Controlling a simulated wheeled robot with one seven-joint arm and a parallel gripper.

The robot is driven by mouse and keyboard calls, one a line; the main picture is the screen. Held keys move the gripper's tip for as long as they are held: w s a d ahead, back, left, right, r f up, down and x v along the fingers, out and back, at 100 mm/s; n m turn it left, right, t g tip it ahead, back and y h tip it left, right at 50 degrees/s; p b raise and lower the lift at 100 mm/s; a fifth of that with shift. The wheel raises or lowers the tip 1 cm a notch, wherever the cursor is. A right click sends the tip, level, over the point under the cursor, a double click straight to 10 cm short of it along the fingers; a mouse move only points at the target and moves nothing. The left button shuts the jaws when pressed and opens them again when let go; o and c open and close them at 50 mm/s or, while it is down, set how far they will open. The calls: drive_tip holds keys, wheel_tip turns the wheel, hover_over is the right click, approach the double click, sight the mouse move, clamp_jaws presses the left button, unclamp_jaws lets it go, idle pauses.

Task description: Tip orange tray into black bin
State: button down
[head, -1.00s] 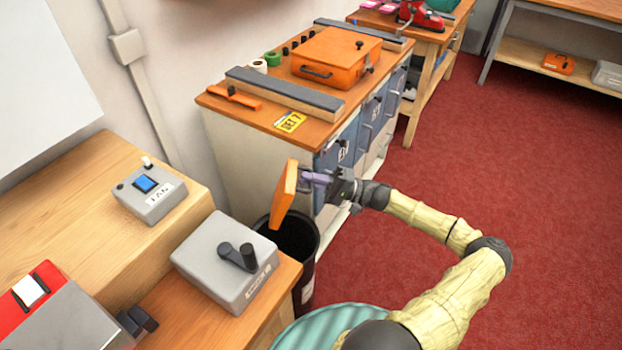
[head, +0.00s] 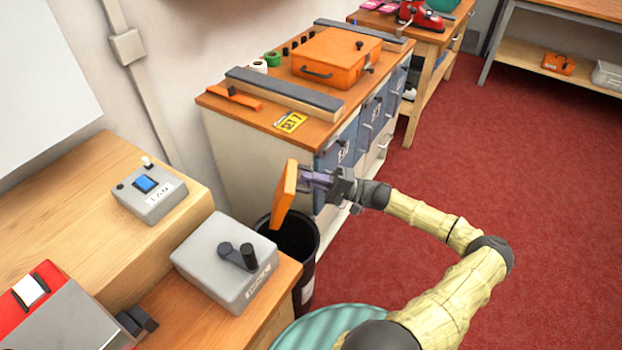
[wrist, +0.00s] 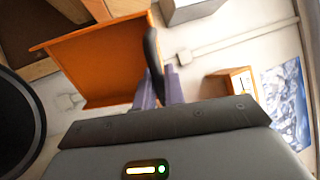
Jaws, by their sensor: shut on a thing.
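The orange tray (head: 284,195) is held tilted steeply, nearly on edge, above the black bin (head: 303,255). My gripper (head: 318,181) is shut on the tray's right side. In the wrist view the tray (wrist: 105,62) fills the upper left and its inside looks empty. The gripper's fingers (wrist: 165,88) reach its edge there. The dark round rim of the bin (wrist: 20,125) shows at the left of the wrist view. The bin's inside is dark, and I cannot tell what is in it.
A grey box with a black lever (head: 225,262) stands on the bench left of the bin. A cabinet (head: 245,150) with an orange case (head: 335,56) on top stands behind. Red carpet (head: 480,170) is clear to the right.

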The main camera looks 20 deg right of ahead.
drive_tip(key=shift+r, duration=0.1)
idle(0.4)
